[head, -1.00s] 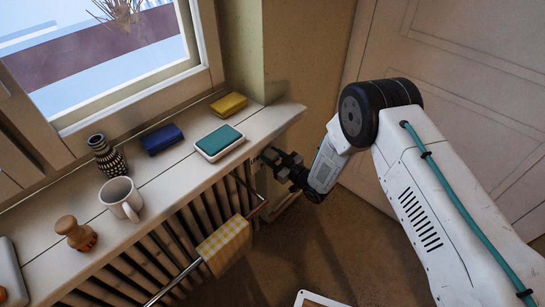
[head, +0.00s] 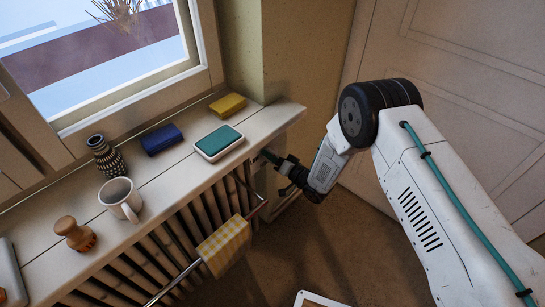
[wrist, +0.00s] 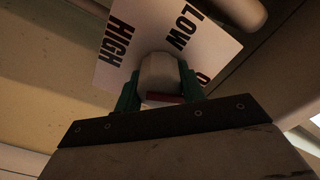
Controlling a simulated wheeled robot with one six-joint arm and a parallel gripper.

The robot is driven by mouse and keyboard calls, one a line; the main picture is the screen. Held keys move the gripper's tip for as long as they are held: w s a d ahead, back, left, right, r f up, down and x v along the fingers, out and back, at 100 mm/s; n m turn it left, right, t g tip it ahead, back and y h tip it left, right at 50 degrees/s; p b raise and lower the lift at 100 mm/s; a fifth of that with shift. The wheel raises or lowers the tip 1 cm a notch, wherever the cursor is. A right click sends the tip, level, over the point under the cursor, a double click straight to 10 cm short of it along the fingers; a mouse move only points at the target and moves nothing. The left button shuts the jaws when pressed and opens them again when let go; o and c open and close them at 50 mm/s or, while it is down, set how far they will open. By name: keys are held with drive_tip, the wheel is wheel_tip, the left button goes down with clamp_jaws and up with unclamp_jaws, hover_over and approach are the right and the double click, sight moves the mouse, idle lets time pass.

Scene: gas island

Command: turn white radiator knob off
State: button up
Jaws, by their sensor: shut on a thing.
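The white radiator knob (wrist: 158,72) shows in the wrist view in front of a white label plate (wrist: 205,38). The plate reads HIGH and LOW, with a third marking partly hidden at its lower right. My gripper (wrist: 158,88) is shut on the knob, with one green-padded finger on each side. A red strip shows at the near side of the knob, between the fingers. In the head view my gripper (head: 268,157) reaches under the right end of the sill, beside the radiator (head: 205,208). The knob is hidden there.
The windowsill (head: 262,125) above my gripper carries a green-topped box (head: 219,142), a yellow sponge (head: 228,105), a blue item (head: 162,139), a vase and a mug (head: 121,198). A yellow checked cloth (head: 224,246) hangs on the rail in front. A door stands at the right.

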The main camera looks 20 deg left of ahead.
drive_tip(key=shift+s+f+m, duration=0.1)
drive_tip(key=shift+f+m, duration=0.05)
drive_tip(key=shift+m, duration=0.8)
drive_tip(key=shift+s+f+m, duration=0.1)
drive_tip(key=shift+m, duration=0.85)
drive_tip(key=o, duration=1)
drive_tip(key=shift+r, duration=0.1)
drive_tip(key=shift+c, duration=0.2)
drive_tip(key=shift+w, duration=0.1)
drive_tip(key=shift+d, duration=0.15)
drive_tip(key=v, duration=0.7)
drive_tip(key=shift+d, duration=0.25)
